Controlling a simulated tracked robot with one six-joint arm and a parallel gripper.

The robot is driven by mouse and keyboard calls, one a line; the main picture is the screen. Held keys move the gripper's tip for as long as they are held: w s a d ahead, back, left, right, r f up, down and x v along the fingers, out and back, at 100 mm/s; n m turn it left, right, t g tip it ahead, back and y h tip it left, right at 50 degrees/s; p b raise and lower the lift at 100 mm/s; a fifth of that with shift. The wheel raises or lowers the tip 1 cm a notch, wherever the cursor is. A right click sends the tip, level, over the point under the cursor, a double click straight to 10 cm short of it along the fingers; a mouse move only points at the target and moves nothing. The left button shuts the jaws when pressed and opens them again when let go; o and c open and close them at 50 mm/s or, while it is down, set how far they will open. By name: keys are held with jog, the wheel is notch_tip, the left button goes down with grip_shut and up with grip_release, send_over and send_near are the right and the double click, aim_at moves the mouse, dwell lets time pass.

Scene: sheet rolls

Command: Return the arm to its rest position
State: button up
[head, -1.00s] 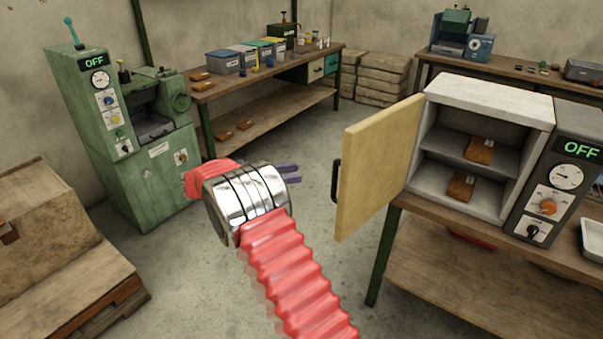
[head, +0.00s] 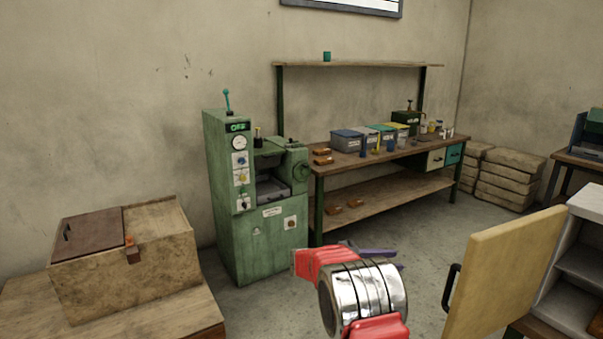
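My arm shows at the bottom of the head view as a red segment with a shiny metal band (head: 365,295). My gripper (head: 388,256) lies beyond that band, with purple fingers partly hidden behind the red and metal parts. I cannot make out the gap between the fingers, and I see nothing held. The gripper is over the floor, in front of the green machine and left of the open yellow door.
The yellow door (head: 505,270) of a white cabinet (head: 575,265) stands open close to my arm's right. A green machine (head: 255,195) reading OFF stands behind, left of a workbench (head: 400,157) with bins. A wooden box (head: 125,260) is at left. Grey floor (head: 440,225) is clear between.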

jog(key=w+a+f+n+t+y, duration=0.2)
jog(key=w+a+n+t+y, duration=0.65)
jog(key=w+a+t, duration=0.2)
jog(key=s+a+r+n+g+y, duration=0.3)
jog(key=s+a+n+y, duration=0.3)
jog(key=s+a+y, duration=0.45)
jog(key=s+d+r+n+g, duration=0.15)
jog(key=s+n+g, duration=0.35)
jog(key=s, duration=2.1)
jog(key=s+d+r+h, duration=0.1)
jog(key=s+d, duration=0.3)
jog(key=s, duration=0.4)
jog(key=s+d+r+h, duration=0.1)
jog(key=s+d+r, duration=0.3)
jog(key=s, duration=0.4)
jog(key=shift+s+d+r+m+t, duration=0.35)
jog(key=shift+s+d+m, duration=0.05)
jog(key=shift+d+m, duration=0.1)
